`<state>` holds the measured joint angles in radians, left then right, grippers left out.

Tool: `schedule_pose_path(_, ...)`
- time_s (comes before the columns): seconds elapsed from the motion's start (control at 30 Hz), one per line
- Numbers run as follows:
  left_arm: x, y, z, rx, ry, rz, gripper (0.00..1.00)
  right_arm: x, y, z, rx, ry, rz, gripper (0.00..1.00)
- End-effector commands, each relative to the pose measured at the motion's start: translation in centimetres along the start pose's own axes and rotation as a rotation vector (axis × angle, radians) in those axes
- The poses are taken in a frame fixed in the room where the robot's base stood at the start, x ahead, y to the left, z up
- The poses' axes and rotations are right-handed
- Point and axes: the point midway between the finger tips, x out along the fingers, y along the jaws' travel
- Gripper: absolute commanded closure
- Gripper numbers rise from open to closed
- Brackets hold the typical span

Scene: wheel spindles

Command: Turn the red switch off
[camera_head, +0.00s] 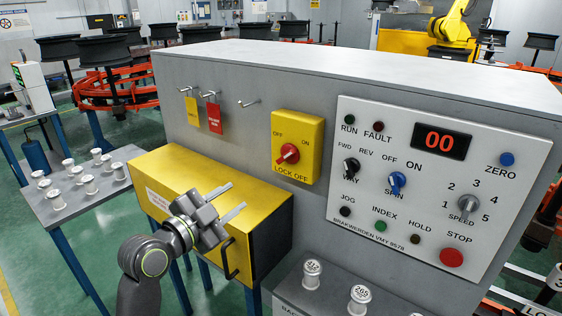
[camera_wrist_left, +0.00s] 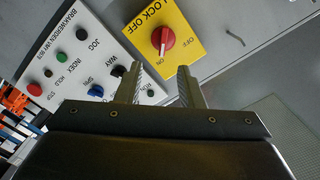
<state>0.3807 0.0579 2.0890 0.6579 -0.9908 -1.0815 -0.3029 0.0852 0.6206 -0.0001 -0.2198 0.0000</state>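The red switch (camera_head: 288,154) is a round red knob on a yellow plate (camera_head: 310,130) marked OFF at upper left, ON at upper right and LOCK OFF below. In the left wrist view the red switch (camera_wrist_left: 163,41) shows beyond my fingertips, and its pale pointer mark lies toward ON. My left gripper (camera_head: 238,195) is open and empty, in front of the yellow box and below and left of the switch, apart from it. Its fingers also show in the left wrist view (camera_wrist_left: 160,68). My right gripper is not in view.
A white control panel (camera_head: 430,185) with knobs and buttons is right of the switch. Hooks with a yellow tag (camera_head: 192,114) and a red tag (camera_head: 215,117) are left of it. A yellow box (camera_head: 190,160) with a handle juts out below. Numbered spindles (camera_head: 359,299) stand at the front.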

Motion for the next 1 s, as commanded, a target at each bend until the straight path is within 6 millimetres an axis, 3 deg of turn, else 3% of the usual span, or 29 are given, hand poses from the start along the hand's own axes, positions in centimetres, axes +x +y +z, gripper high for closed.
schedule_pose_path(0.1,0.1,-0.7,-1.8,0.039,0.037,-0.004,0.65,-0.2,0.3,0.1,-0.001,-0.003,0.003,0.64)
schedule_pose_path(0.27,1.8,-0.8,-2.0,0.038,0.039,-0.004,0.65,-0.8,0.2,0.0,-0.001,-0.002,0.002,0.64)
schedule_pose_path(1.0,13.5,-0.8,-2.4,0.038,0.035,-0.004,0.65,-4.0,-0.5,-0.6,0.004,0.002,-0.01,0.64)
